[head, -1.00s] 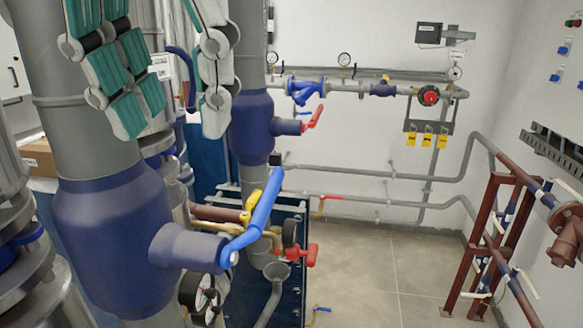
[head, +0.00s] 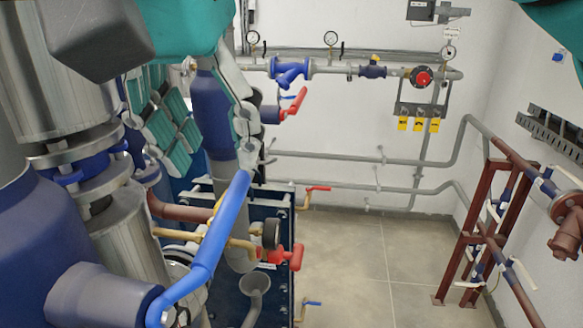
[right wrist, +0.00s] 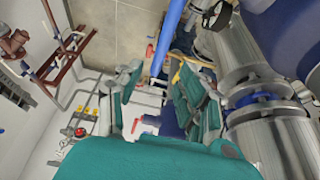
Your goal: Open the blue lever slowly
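The blue lever (head: 210,245) rises at a slant from a stub on the large dark blue valve body (head: 60,255) at lower left in the head view. My right gripper (head: 214,160) hangs from above with its teal-padded fingers spread apart. Its right-hand fingertip shows close to the lever's upper end; I cannot tell whether they touch. In the right wrist view the lever (right wrist: 172,32) comes in from the top and its end lies by the gap between the fingers of my right gripper (right wrist: 158,72). The gripper holds nothing. My left gripper is not in view.
Metal pipework (head: 85,90) crowds the left. A red pipe frame (head: 485,225) stands at right. The tiled floor (head: 365,265) between is clear.

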